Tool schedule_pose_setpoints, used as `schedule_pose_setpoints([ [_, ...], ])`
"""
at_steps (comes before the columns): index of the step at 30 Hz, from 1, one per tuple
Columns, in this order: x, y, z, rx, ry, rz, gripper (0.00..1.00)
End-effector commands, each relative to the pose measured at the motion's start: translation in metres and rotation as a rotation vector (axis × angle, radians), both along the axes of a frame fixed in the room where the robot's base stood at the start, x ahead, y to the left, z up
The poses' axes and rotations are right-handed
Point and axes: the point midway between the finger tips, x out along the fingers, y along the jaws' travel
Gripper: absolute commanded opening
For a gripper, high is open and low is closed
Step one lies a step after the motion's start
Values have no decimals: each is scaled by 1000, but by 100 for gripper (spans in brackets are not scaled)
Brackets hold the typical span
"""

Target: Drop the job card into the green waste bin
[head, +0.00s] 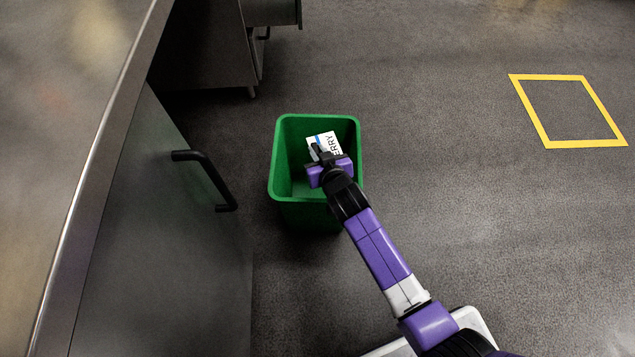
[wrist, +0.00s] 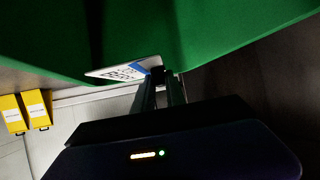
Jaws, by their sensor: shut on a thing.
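The green waste bin (head: 283,165) stands on the floor beside the steel counter, open at the top. My gripper (head: 318,153) is over the bin's opening, shut on the white job card (head: 325,140). The card has dark lettering ending in "ERRY" and a blue stripe. In the wrist view the card (wrist: 118,71) sticks out from the fingertips (wrist: 160,78), with the green bin (wrist: 225,30) filling the upper part. The exact height of the card against the bin's rim is hard to tell.
A steel counter (head: 85,95) with a black handle (head: 207,180) runs along the left. A steel cabinet (head: 205,50) stands behind the bin. A yellow floor square (head: 547,146) lies at right, with open floor around it. Yellow boxes (wrist: 37,108) show in the wrist view.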

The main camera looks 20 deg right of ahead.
Motion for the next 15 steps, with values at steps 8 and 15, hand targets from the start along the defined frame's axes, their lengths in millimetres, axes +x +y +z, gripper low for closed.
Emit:
schedule_pose_setpoints([
  [8,0,0,-1,0,-1,0,0],
  [15,0,0,-1,0,0,0,41],
])
